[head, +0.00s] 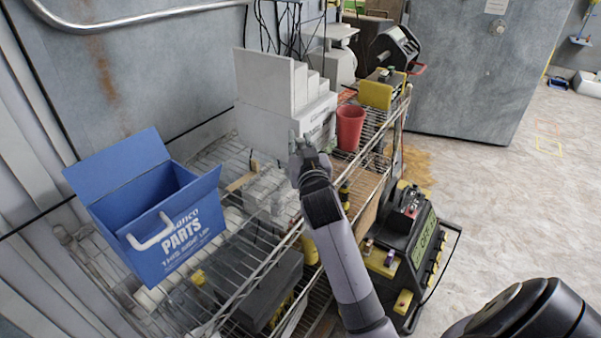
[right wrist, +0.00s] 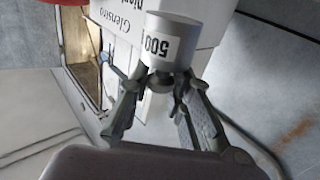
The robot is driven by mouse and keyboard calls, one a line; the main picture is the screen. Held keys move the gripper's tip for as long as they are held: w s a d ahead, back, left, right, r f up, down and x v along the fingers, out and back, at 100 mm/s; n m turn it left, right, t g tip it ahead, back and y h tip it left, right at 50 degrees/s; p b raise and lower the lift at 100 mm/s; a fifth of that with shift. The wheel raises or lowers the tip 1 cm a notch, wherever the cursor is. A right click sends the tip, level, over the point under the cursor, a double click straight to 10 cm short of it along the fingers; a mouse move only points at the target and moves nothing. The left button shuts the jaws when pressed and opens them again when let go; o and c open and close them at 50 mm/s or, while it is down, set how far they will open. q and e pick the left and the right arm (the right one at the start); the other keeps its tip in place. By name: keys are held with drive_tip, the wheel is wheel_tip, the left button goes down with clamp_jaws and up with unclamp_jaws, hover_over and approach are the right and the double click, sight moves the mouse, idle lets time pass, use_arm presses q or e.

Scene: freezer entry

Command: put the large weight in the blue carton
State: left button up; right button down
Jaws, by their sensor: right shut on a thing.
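The blue carton (head: 190,240) stands open-topped on the wire shelf at the left, with a flap raised at its back and a white handle on its front. The large weight (right wrist: 170,42) is a grey metal cylinder with a white label reading 500. My right gripper (head: 304,152) is shut on it by its narrow knob, as the right wrist view (right wrist: 172,80) shows. The gripper is right of the carton, in front of the white boxes. In the head view the weight is hard to make out. My left gripper is not in view.
White boxes (head: 262,125) stack behind my right gripper. A red cup (head: 350,127) stands right of them, with yellow and black equipment (head: 376,92) beyond. Grey blocks (head: 268,190) lie on the wire shelf between carton and gripper. A black and yellow machine (head: 408,245) stands below right.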

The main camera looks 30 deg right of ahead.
wheel_tip(320, 180, down, 9)
drive_tip(key=shift+r, duration=0.15)
idle(0.4)
drive_tip(key=c, duration=1.5)
unclamp_jaws()
drive_tip(key=shift+o, duration=0.2)
drive_tip(key=shift+f, duration=0.25)
